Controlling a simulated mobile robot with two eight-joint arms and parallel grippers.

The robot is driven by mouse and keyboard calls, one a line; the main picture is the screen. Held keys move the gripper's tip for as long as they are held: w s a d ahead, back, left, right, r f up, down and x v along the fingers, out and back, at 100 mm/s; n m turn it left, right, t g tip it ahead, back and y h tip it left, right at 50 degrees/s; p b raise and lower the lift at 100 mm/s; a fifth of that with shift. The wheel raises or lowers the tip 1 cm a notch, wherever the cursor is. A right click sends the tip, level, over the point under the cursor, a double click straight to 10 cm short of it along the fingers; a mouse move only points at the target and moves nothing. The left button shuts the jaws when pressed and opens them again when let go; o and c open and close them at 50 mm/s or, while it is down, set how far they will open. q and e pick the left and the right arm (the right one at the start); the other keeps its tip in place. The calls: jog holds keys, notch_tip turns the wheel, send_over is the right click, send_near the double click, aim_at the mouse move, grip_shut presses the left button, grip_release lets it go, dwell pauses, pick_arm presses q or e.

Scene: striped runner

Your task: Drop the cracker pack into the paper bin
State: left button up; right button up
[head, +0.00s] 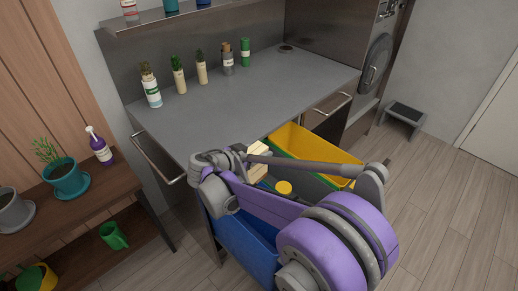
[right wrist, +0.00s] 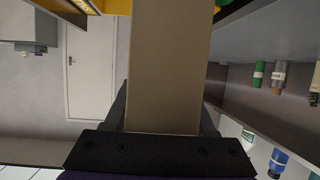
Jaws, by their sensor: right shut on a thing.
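In the right wrist view the pack (right wrist: 168,70) is a long tan box between the two dark fingers. A blue bin (head: 243,252) stands below, partly hidden by my purple right arm. No label shows which is the paper bin. My left gripper is not in view.
The grey counter (head: 240,100) holds several bottles along its back. A wooden plant shelf (head: 110,195) with a purple spray bottle (head: 99,146) stands at the left.

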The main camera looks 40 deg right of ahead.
notch_tip(320, 180, down, 3)
jog(key=shift+f+b, duration=0.2)
jog(key=shift+b, duration=0.7)
jog(key=o, duration=1.4)
jog(key=shift+r, duration=0.1)
jog(key=v, duration=1)
jog(key=shift+a+r, duration=0.15)
jog(key=shift+a, duration=0.2)
